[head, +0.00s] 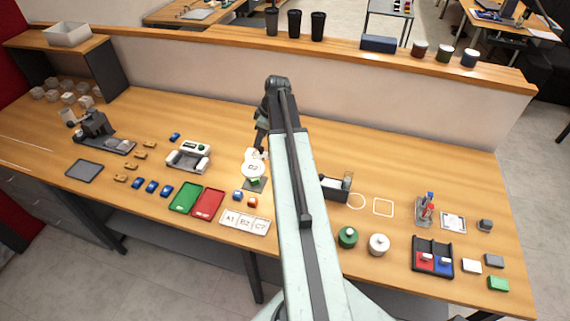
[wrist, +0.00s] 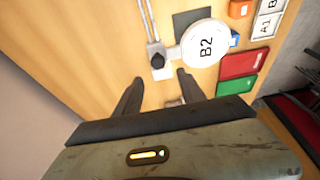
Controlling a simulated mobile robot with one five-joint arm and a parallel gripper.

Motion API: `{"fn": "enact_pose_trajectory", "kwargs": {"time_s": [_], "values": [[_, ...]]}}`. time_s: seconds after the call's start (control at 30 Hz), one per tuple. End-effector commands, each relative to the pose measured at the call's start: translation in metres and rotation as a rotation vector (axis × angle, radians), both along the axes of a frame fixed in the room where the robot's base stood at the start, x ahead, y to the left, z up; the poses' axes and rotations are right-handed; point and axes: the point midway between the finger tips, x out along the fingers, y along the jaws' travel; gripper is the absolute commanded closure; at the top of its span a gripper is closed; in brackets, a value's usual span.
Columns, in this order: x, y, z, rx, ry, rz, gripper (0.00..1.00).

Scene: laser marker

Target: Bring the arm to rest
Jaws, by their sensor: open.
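My arm (head: 293,170) reaches out over the wooden bench in the head view. In the head view my gripper (head: 261,150) points down by the round white disc (head: 253,169), partly behind my arm. In the wrist view the disc (wrist: 205,43), marked B2, lies just beyond the fingers on the right. A white post with a black knob (wrist: 158,60) stands ahead of the fingertips. Whether the fingers touch anything is unclear.
Green (head: 185,198) and red (head: 208,202) trays and a label plate (head: 245,221) lie in front of the disc. A black box (head: 335,187) stands right of my arm. A raised shelf (head: 350,46) with dark cups (head: 294,23) runs behind.

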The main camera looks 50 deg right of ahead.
Motion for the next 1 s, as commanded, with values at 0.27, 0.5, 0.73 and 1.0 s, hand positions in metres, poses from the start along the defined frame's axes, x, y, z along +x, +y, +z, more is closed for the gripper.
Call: {"fn": "enact_pose_trajectory", "kwargs": {"time_s": [0.27,0.5,0.73,1.0], "values": [[0.000,-0.001,0.006,0.000,-0.001,-0.002,0.53],[0.002,0.001,0.006,0.001,-0.002,0.000,0.53],[0.053,0.107,-0.009,0.000,-0.001,0.172,0.53],[0.047,0.315,-0.036,-0.035,0.087,0.343,0.53]]}}
